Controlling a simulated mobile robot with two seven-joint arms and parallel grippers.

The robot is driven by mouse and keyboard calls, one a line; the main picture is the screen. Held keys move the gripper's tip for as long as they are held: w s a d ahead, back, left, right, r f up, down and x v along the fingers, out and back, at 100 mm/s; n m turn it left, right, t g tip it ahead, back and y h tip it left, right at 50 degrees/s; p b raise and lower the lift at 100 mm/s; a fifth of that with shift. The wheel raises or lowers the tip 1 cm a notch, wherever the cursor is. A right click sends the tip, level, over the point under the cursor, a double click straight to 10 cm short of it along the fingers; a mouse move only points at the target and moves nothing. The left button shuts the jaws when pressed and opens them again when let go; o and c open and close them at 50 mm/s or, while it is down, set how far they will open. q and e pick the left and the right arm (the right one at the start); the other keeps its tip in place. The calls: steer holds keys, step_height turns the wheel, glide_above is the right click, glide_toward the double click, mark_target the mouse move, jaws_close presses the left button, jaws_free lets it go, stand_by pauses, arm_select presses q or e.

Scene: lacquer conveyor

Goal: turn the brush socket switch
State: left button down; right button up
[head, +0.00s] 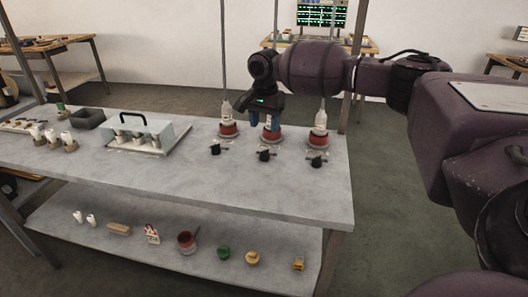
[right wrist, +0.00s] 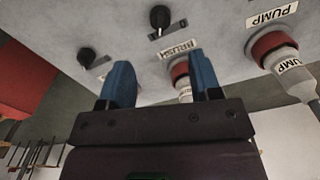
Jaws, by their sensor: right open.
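The brush socket (right wrist: 180,70) is red with a white plug, and its upside-down label shows in the right wrist view. It appears to be the middle of three sockets (head: 270,136) in the head view, partly hidden by my gripper. Its black switch knob (head: 264,155) sits on the near side of the socket; the knob (right wrist: 160,18) also shows at the top of the wrist view. My right gripper (head: 264,120) is open and empty, blue fingers apart, above and by the middle socket, not touching the knob. My left gripper is out of view.
The pump socket (right wrist: 275,48) and another switch knob (right wrist: 86,57) flank the brush one. Cords rise from the outer sockets. The grey tabletop (head: 200,180) in front of the switches is clear.

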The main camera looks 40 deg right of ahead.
mark_target(265, 151)
step_height(265, 151, down, 9)
steer(key=shift+r+b, duration=0.15)
steer(key=shift+b, duration=0.9)
steer(key=shift+f, duration=0.8)
steer(key=shift+c, duration=0.2)
